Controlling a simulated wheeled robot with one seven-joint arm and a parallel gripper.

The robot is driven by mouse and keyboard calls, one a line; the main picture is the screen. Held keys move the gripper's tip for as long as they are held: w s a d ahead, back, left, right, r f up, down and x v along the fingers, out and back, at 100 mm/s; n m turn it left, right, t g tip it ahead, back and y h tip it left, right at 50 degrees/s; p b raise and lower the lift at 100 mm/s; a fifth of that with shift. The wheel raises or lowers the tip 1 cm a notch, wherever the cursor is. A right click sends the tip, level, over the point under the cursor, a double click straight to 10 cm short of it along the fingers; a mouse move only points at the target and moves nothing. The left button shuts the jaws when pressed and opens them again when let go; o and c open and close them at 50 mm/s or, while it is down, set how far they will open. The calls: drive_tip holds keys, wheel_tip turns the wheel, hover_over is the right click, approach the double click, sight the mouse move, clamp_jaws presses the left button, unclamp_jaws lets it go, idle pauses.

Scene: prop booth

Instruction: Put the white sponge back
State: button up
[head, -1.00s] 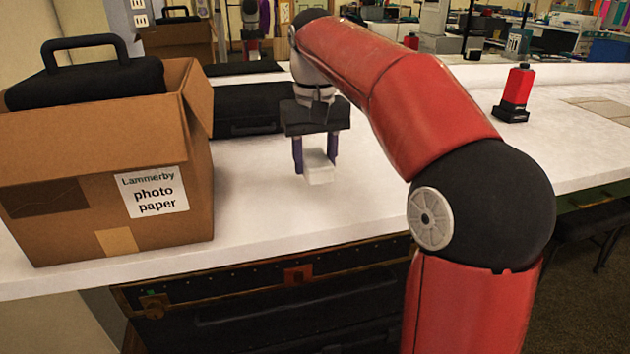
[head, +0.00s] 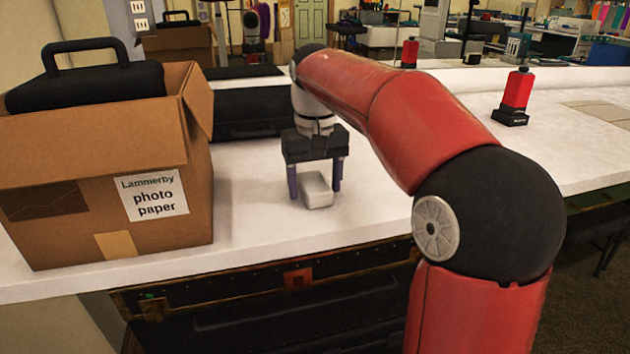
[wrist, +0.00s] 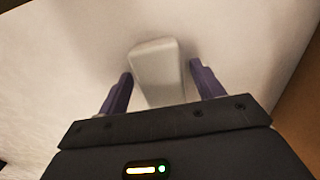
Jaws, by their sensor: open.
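The white sponge (head: 317,191) is a small pale block lying on the white tabletop, near the table's front edge in the head view. It also shows in the wrist view (wrist: 157,72), between and beyond the fingertips. My gripper (head: 315,194) points down over the sponge with its two purple fingers apart, one on each side of it. In the wrist view my gripper (wrist: 160,80) is open, with a visible gap between each finger and the sponge. The sponge's near end is partly hidden behind the gripper body there.
A cardboard box (head: 80,225) labelled "Lammerby photo paper" stands on the left of the table (head: 260,240), with a black case (head: 90,80) in it. Another black case (head: 245,112) lies behind. A red and black bottle-like object (head: 514,97) stands at right. Tabletop around the sponge is clear.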

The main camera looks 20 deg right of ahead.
sight(308, 192)
drive_tip(key=shift+f, duration=0.25)
drive_tip(key=r, duration=0.4)
drive_tip(key=w+r, duration=0.1)
drive_tip(key=r, duration=0.1)
drive_tip(key=shift+r+p, duration=0.3)
drive_tip(key=shift+p, duration=0.1)
drive_tip(key=shift+r, duration=0.65)
drive_tip(key=shift+t+h, duration=0.4)
drive_tip(key=s, duration=0.1)
drive_tip(key=s+a, duration=0.1)
drive_tip(key=s+a+f, duration=0.1)
drive_tip(key=shift+s, duration=0.35)
drive_tip(key=shift+t+h, duration=0.3)
drive_tip(key=shift+t, duration=0.4)
drive_tip(key=s+f, duration=0.1)
drive_tip(key=s, duration=0.3)
drive_tip(key=s+f, duration=0.1)
drive_tip(key=s, duration=0.1)
drive_tip(key=shift+a+f, duration=0.3)
drive_tip(key=shift+a, duration=0.05)
drive_tip(key=s+d+f+t+y, duration=0.1)
drive_tip(key=s+d+f+t, duration=0.1)
drive_tip(key=s+f, duration=1)
drive_tip(key=shift+s+d+f+t, duration=0.35)
drive_tip(key=shift+s+t, duration=0.35)
drive_tip(key=shift+s, duration=0.15)
drive_tip(key=shift+r, duration=0.1)
